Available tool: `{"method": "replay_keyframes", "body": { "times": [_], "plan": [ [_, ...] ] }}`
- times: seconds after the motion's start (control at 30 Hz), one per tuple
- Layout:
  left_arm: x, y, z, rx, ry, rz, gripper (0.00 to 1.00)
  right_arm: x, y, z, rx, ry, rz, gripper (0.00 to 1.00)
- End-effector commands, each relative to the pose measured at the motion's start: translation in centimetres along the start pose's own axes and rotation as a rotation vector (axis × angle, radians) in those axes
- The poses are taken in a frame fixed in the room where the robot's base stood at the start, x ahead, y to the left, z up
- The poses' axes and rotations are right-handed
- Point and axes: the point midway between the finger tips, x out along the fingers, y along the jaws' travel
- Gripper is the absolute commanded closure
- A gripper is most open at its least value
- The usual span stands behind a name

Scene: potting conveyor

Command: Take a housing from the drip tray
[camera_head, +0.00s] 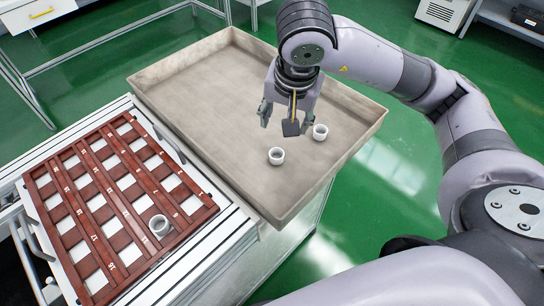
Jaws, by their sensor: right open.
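The grey-beige drip tray (215,135) holds two small white ring-shaped housings. One housing (276,156) stands near the middle of its front part; the other housing (320,132) stands a little behind it, to the right. My right gripper (287,120) hangs over the tray, fingers pointing down. It is open and empty, above and just behind the nearer housing and left of the farther one in the picture. How high its fingertips are above the tray floor is hard to tell. My left gripper is not in view.
A brown numbered rack (120,190) with white square openings lies left of the tray. A third white housing (159,225) sits in it at its near right. The tray has raised walls. Its back left part is bare. The floor is green.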

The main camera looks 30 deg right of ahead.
Motion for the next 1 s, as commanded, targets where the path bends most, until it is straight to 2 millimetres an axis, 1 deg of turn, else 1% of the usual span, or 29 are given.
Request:
{"method": "replay_keyframes", "body": {
  "times": [0.03, 0.17, 0.27, 0.5, 0.63, 0.7, 0.93, 1.0],
  "plan": [
    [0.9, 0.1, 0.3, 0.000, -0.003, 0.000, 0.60, 0.9, 0.1, 0.2, 0.000, 0.001, 0.001, 0.46],
    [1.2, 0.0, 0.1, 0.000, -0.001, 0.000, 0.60, 1.9, 0.2, 0.3, 0.002, -0.001, 0.001, 0.46],
    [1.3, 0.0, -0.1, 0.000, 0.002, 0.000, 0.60, 3.5, 0.3, 0.3, 0.002, -0.004, 0.006, 0.46],
    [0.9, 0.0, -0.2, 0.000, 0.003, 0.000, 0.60, 8.6, 0.3, 0.3, 0.002, -0.004, 0.006, 0.46],
    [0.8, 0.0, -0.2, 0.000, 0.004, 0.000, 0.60, 11.1, 0.2, 0.3, 0.002, -0.003, 0.005, 0.46],
    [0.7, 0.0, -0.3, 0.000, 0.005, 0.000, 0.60, 12.0, 0.2, 0.3, 0.002, -0.003, 0.004, 0.46],
    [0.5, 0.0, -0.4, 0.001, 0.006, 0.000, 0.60, 13.6, 0.1, 0.3, 0.001, -0.002, 0.002, 0.46],
    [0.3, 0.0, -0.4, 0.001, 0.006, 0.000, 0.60, 14.5, 0.2, 0.5, 0.000, -0.004, 0.004, 0.46]
  ]
}}
